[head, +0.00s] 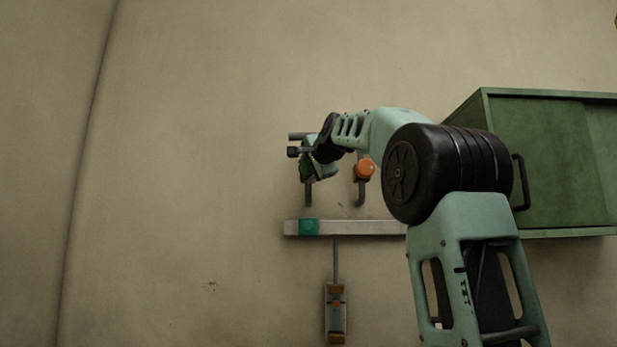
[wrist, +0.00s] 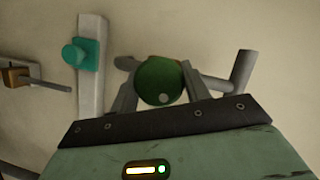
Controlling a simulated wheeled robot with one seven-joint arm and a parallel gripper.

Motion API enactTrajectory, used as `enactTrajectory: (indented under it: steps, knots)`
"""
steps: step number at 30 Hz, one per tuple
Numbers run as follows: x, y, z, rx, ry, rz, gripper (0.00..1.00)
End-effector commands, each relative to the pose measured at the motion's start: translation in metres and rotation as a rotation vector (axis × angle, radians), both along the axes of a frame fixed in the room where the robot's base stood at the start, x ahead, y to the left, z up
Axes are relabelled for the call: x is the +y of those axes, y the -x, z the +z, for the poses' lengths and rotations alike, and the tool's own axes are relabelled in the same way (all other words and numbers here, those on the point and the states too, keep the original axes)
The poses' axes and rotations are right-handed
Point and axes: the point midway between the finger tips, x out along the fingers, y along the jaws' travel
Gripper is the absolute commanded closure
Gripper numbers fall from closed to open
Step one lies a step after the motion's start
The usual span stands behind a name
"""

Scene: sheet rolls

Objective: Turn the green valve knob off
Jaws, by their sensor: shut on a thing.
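The green valve knob (wrist: 158,82) is round with a pale dot near its lower edge in the wrist view. It sits on a grey pipe (wrist: 240,72) on the wall. My gripper (wrist: 160,88) has one finger on each side of the knob and is shut on it. In the head view my gripper (head: 307,160) is at the wall, and only a small dark green part of the knob (head: 304,170) shows beside it; the rest is hidden.
An orange knob (head: 365,169) on another pipe is just right of my gripper. Below is a pale rail (head: 360,228) with a teal block (head: 308,227). A green cabinet (head: 550,150) hangs at the right. A bracket (head: 335,312) hangs lower. The left wall is bare.

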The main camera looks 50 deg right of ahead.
Motion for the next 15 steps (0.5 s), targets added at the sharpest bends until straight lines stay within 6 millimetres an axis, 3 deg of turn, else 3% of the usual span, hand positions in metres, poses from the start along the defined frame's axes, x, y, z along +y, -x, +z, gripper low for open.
enactTrajectory:
  steps: [15]
  knots:
    - [-0.0004,0.0002,-0.0042,-0.322,-0.276,0.000,0.76]
